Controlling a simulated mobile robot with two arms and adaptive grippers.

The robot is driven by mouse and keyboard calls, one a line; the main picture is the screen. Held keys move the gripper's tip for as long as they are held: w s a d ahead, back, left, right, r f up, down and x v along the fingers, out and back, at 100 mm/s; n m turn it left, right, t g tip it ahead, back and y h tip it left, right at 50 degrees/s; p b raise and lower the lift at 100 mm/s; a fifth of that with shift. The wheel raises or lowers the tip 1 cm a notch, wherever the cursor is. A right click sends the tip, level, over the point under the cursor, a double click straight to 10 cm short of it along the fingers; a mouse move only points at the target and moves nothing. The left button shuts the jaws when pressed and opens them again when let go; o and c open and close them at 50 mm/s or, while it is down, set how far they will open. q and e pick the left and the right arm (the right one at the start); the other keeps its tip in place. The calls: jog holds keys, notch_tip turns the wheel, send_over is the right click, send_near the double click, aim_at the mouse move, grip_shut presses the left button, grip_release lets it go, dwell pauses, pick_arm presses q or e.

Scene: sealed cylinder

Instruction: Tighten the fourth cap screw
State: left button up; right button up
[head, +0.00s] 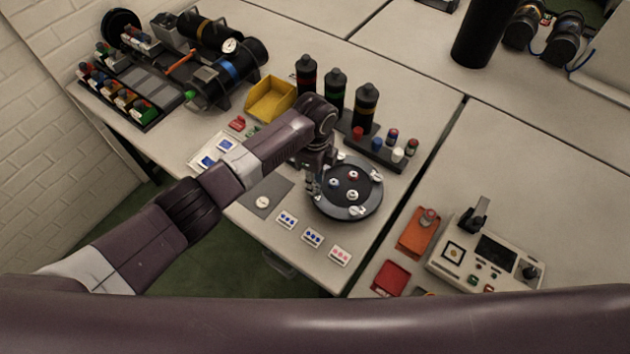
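A round dark plate (338,212) lies near the front right of the left table. It carries several small parts: red-topped, blue-topped and pale metal ones, and silver pieces at its rim. Which of these is the fourth cap screw I cannot tell. My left gripper (313,186) points down at the plate's left rim. It is small and partly hidden by its own wrist, so its fingers and anything between them cannot be made out. My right gripper is out of view.
A rack with several small coloured caps (379,153) and three dark bottles (334,92) stand behind the plate. A yellow bin (270,98) is at the back left. A grey mat (262,203) and small cards (312,237) lie left and front. A control box (488,258) stands at right.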

pick_arm(q)
jog(key=shift+o, duration=1.3)
jog(key=shift+r, duration=0.1)
jog(key=shift+s, duration=0.1)
notch_tip(320, 180, up, 12)
jog(key=shift+f, duration=0.1)
